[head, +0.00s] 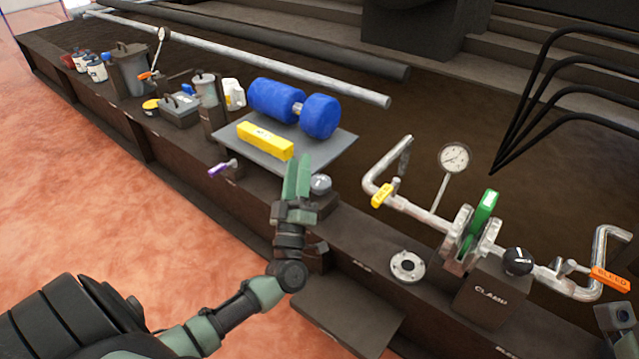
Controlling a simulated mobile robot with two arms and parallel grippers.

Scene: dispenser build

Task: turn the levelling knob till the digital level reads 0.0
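The digital level is a yellow bar (265,140) lying on a grey tilted-looking plate (335,148); its reading is too small to make out. A round grey knob (320,184) sits beside the plate's near right corner. My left gripper (298,160) is upright just left of the knob, in front of the plate's near edge. Its two green fingers are side by side with almost no gap and nothing visible between them. I cannot tell whether it touches the knob.
To the right stand pipework with a dial gauge (453,158), a green-handled valve (482,220) and a black knob (517,261). A purple-handled part (222,168) sticks out at the bench front. Jars and canisters stand far left.

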